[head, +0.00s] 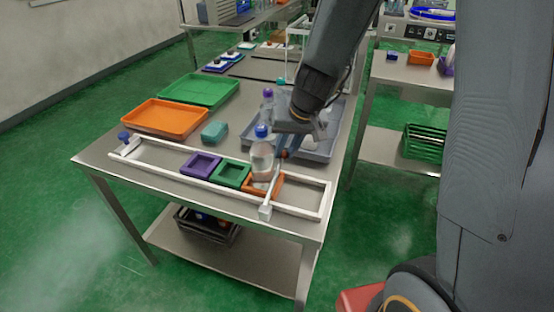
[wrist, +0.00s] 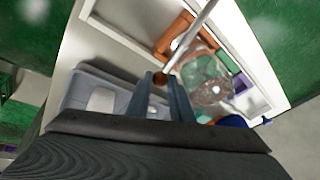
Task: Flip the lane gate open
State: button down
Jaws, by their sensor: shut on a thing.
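The lane gate is a thin pale bar (head: 273,190) lying across the white-railed lane (head: 325,203) near its right end, hinged at a white block (head: 265,212) on the front rail. It also shows in the wrist view (wrist: 198,30). Its far end carries a reddish-brown knob (head: 284,154), seen between my fingertips in the wrist view (wrist: 160,78). My gripper (wrist: 161,77) is shut on this knob. In the head view my wrist partly hides the fingers. A clear bottle with a blue cap (head: 262,160) stands just left of the bar, by the orange square holder (head: 277,187).
Purple (head: 201,164) and green (head: 230,174) square holders sit in the lane further left. A grey tray (head: 318,150) with items lies behind the gate. Orange (head: 165,118) and green (head: 200,90) trays and a teal block (head: 214,132) stand back left. The lane's right end is clear.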

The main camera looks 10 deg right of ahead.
jog(key=shift+s+a+r+t, duration=0.1)
jog(key=shift+s+r+t, duration=0.1)
jog(key=shift+r+t, duration=0.15)
jog(key=c, duration=1.6)
grip_release()
